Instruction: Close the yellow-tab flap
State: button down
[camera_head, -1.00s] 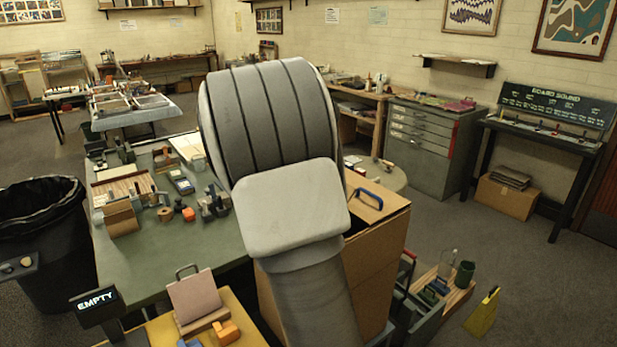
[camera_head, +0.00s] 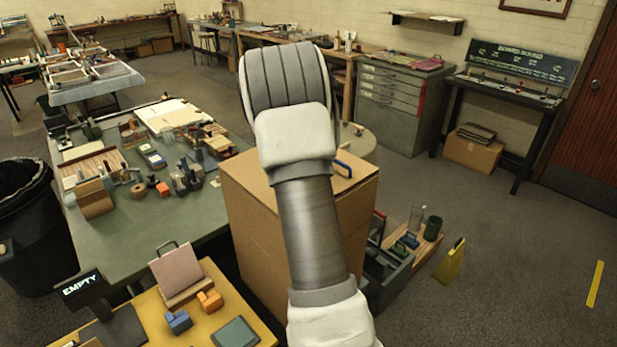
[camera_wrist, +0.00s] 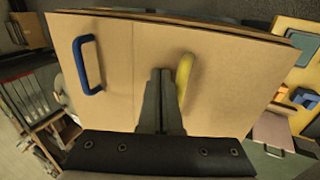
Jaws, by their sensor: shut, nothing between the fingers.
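The cardboard box (camera_head: 255,222) stands beside the green table, its top largely covered by my arm in the head view. In the wrist view, the flap with the yellow tab (camera_wrist: 184,78) fills the right of the box top and looks flat or nearly flat. The blue-tab flap (camera_wrist: 108,110) lies on the left, with its blue handle (camera_wrist: 86,64) upright; the handle also shows in the head view (camera_head: 343,168). My gripper (camera_wrist: 164,76) is shut and empty, its fingertips over the yellow-tab flap just left of the tab. Whether they touch it is unclear. The head view hides the yellow tab and fingertips.
The green table (camera_head: 195,212) with tools and blocks is left of the box. A yellow-topped table (camera_head: 200,325) is in front.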

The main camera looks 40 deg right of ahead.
jog(key=shift+d+f, duration=0.1)
jog(key=shift+f, duration=0.2)
jog(key=shift+s+f, duration=0.1)
jog(key=shift+f, duration=0.05)
dwell(0.3)
jog(key=shift+r+p, duration=0.3)
jog(key=shift+r, duration=0.3)
notch_tip(320, 180, up, 12)
jog(key=s+a+r+t, duration=0.25)
jog(key=a+r, duration=0.35)
jog(key=a, duration=0.4)
jog(key=s+a+r+y, duration=0.2)
jog(key=s+a, duration=0.4)
jog(key=a, duration=0.5)
jog(key=s+a+f+t+y+b, duration=0.1)
jog(key=s+a+f+t+y, duration=0.1)
jog(key=s+a, duration=1.1)
notch_tip(320, 180, down, 3)
jog(key=shift+s+a+r+t, duration=0.2)
jog(key=shift+s+t, duration=0.25)
jog(key=shift+s, duration=0.8)
